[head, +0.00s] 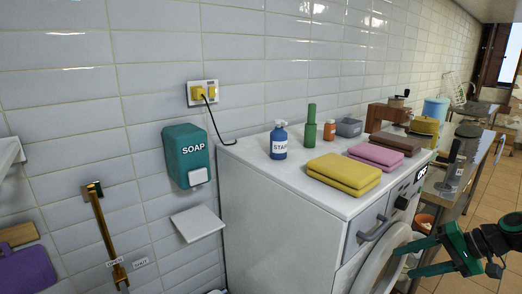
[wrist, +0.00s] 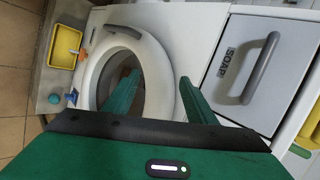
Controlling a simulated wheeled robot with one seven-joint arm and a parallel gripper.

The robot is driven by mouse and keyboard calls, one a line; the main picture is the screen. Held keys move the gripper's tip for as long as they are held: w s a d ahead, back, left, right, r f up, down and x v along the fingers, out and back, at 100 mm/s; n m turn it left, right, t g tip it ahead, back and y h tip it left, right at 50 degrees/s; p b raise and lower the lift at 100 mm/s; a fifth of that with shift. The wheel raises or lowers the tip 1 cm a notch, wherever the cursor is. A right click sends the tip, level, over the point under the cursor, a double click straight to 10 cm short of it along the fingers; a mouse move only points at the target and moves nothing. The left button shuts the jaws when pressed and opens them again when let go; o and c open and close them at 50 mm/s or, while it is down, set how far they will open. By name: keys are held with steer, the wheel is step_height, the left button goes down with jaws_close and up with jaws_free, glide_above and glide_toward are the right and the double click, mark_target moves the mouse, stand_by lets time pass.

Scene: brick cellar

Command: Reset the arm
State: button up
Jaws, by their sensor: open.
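My gripper (head: 412,258) is at the lower right of the head view, in front of the washing machine (head: 243,200). Its green fingers are spread apart with nothing between them. I cannot tell whether a finger touches the door.
Folded yellow towels (head: 343,172), pink towels (head: 376,155), a blue spray bottle (head: 279,142) and a green bottle (head: 311,127) stand on the machine. A teal soap dispenser (head: 187,156) hangs on the wall. A yellow tray (wrist: 65,47) lies left in the wrist view. Tiled floor (head: 480,272) shows at right.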

steer(key=s+r+g+h, duration=0.2)
steer(key=s+r+h, duration=0.2)
steer(key=s, duration=0.7)
steer(key=s+a+r+g+h, duration=0.1)
steer(key=s+r+g+h, duration=0.2)
steer(key=s, duration=0.9)
steer(key=shift+s+r+h, duration=0.2)
steer(key=shift+r+h, duration=0.3)
steer(key=shift+r, duration=0.4)
steer(key=shift+a, duration=0.1)
steer(key=shift+w+f, duration=0.25)
steer(key=shift+w, duration=0.4)
